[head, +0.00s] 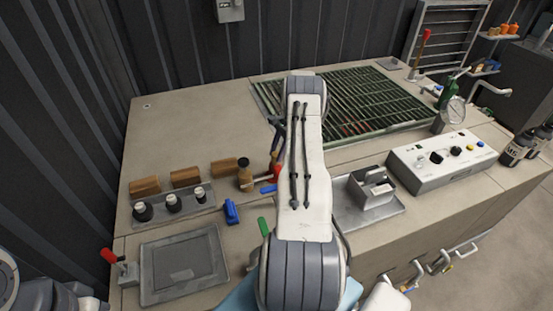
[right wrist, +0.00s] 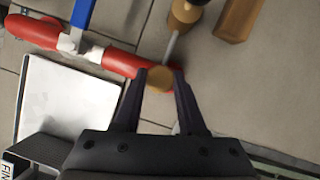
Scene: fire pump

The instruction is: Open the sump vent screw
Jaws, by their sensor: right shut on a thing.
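My right arm reaches over the middle of the bench in the head view, and its dark gripper (head: 275,152) is partly hidden beside the arm. In the right wrist view the right gripper (right wrist: 160,82) is shut on a small round brass-coloured knob, which looks like the sump vent screw (right wrist: 159,77). The knob is at the end of a red pipe-like part (right wrist: 118,62), with a white joint and a blue bar to its left. The red part (head: 276,172) shows below the fingers in the head view. My left gripper is not in view.
A wooden-and-black cylinder (head: 245,178) stands left of the gripper, near wooden blocks (head: 186,177) and a tray of black knobs (head: 172,203). A green grate (head: 360,100) lies behind. A white control box (head: 440,160) and gauge (head: 453,111) stand right. The back left bench is clear.

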